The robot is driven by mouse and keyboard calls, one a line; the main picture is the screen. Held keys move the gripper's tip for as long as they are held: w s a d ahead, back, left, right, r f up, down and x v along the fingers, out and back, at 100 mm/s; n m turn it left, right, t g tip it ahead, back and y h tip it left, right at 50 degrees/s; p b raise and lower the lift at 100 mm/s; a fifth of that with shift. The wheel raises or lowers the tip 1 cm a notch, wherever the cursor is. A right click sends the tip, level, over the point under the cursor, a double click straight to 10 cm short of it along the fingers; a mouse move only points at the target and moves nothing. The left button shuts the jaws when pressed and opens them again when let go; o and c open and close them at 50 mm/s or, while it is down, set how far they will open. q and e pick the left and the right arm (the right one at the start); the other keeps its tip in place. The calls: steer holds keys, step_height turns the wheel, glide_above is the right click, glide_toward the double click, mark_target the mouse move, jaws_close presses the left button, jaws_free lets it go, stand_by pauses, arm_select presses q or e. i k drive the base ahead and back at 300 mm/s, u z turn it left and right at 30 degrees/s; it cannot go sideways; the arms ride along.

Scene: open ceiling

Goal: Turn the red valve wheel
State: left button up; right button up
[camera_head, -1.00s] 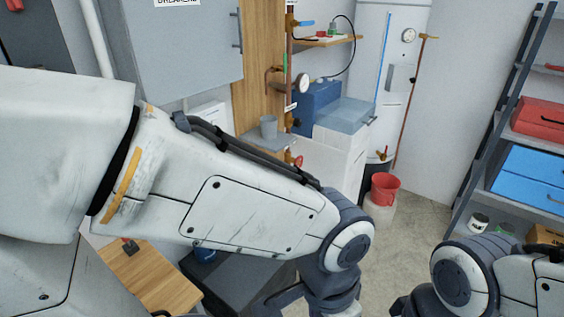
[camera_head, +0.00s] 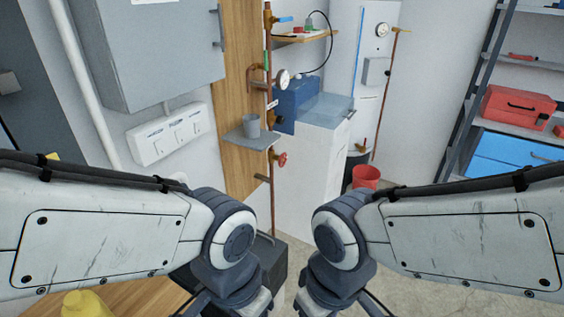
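The red valve wheel (camera_head: 281,159) is small and sits on the copper pipe, just below a small grey shelf on the wooden wall panel. It is in plain view between my two arms and above them in the picture. My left arm comes in from the left and my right arm from the right. Both end at the bottom middle, below the wheel in the picture and apart from it. The fingertips of both grippers are cut off or hidden at the lower edge, so their opening does not show.
A grey cup (camera_head: 252,126) stands on the small shelf (camera_head: 240,139) just above the wheel. A blue toolbox (camera_head: 297,97), a white cabinet (camera_head: 312,165) and a red bucket (camera_head: 366,177) stand to the right.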

mark_target(283, 160)
steer(key=z, duration=1.05)
steer(key=i, duration=4.1)
steer(key=u, duration=4.15)
steer(key=i, duration=0.5)
steer(key=z, duration=0.05)
